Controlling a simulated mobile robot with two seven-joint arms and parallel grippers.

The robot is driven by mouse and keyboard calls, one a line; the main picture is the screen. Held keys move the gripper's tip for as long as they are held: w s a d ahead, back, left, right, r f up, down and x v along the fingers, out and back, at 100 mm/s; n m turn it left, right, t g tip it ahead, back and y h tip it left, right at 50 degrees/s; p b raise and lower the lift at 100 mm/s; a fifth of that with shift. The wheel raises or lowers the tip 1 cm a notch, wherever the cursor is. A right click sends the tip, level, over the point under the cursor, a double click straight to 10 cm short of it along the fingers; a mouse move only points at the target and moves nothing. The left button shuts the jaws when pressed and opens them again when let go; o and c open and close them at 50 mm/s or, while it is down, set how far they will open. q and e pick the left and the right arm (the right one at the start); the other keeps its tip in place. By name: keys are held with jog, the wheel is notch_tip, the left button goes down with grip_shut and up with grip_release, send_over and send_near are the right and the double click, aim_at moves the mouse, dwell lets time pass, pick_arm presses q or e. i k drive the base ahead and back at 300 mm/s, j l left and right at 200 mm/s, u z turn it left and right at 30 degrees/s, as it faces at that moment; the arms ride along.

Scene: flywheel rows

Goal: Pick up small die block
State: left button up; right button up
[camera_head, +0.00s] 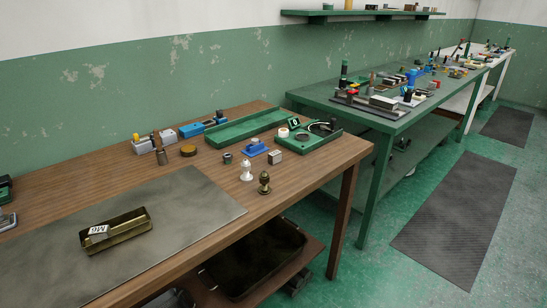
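A small silvery block (275,158) stands on the brown wooden table, right of a blue item (253,149); it looks like a die block. A smaller dark grey piece (227,158) sits to its left, too small to identify. An open brass-coloured tray (128,238) on the grey mat (185,212) holds a small grey block (98,233) with a white label at its left end. I cannot tell for certain which is the small die block. Neither of my grippers shows in the head view.
A white figure (246,171) and a bronze one (264,183) stand near the table's front edge. Green trays (238,130) lie behind the silvery block. The mat's right part is clear. A cluttered green bench (395,122) stands beyond.

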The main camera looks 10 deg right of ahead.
aim_at(275, 156)
jog(key=l+u, duration=0.15)
jog(key=u, duration=0.55)
jog(key=l+u, duration=0.25)
jog(key=l, duration=0.15)
jog(key=l+u, duration=0.25)
jog(key=l, duration=0.15)
jog(key=l+u, duration=0.3)
jog(key=l, duration=0.45)
jog(key=k+l, duration=0.1)
jog(key=l, duration=0.65)
jog(key=k+l+u, duration=0.1)
jog(key=l, duration=0.3)
jog(key=k+l, duration=0.15)
jog(key=l, duration=0.2)
